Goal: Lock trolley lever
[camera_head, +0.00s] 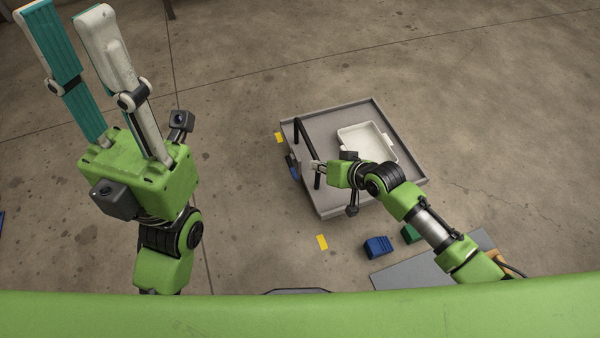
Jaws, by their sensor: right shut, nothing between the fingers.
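The trolley is a low grey platform (352,190) with a raised rim, standing on the floor right of centre. A black handle bar (306,140) stands at its left side. A small blue and dark part (292,168) shows at the trolley's left edge; I cannot tell whether it is the lever. My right gripper (317,167) is shut and empty, close to the handle bar's near end; I cannot tell whether they touch. My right arm hides part of the platform. My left gripper (66,12) is open and empty at the upper left, far from the trolley.
A white tray (384,157) lies on the platform. A blue block (377,247) and a green block (411,233) are near the trolley's near side, by a grey panel (405,272). Yellow marks (322,242) are on the floor.

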